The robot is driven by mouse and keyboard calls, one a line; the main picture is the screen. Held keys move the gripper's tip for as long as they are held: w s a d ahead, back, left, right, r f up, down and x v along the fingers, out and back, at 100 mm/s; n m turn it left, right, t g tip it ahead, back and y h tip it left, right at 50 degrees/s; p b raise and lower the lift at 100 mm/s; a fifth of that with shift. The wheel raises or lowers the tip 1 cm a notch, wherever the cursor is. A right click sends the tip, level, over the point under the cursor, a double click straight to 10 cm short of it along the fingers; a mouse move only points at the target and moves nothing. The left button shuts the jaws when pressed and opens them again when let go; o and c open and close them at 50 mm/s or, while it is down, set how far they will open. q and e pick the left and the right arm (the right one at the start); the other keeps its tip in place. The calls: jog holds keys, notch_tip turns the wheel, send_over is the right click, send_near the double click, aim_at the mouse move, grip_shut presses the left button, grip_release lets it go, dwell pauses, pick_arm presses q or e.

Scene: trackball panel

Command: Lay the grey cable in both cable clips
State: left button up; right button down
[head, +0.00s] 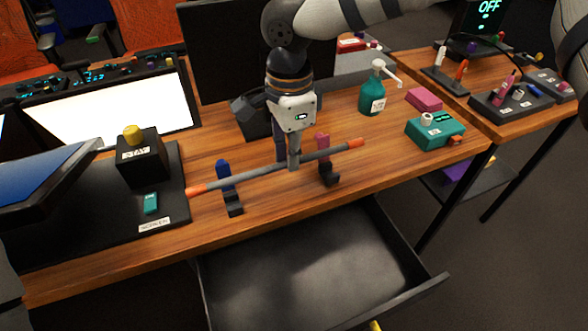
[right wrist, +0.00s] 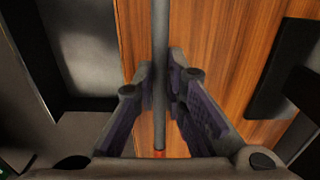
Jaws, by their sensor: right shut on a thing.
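The grey cable (head: 262,173) is a straight rod-like piece with orange ends, running slantwise above the desk's front part in the head view. My right gripper (head: 294,164) points down and is shut on the cable near its middle; the cable also shows between the fingers in the right wrist view (right wrist: 161,60). One cable clip (head: 233,205) has a dark base and a raised blue lever. My left gripper is out of view.
An open dark drawer (head: 310,270) juts out below the desk's front edge. A black box with a yellow button (head: 133,134) stands left. A green pump bottle (head: 373,95), a pink block (head: 424,99) and a teal box (head: 435,131) stand right. A monitor (head: 235,50) stands behind.

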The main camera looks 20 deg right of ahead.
jog(key=shift+s+r, duration=0.1)
jog(key=shift+s, duration=0.05)
jog(key=shift+f, duration=2.85)
jog(key=c, duration=1.6)
grip_release()
jog(key=shift+o, duration=0.2)
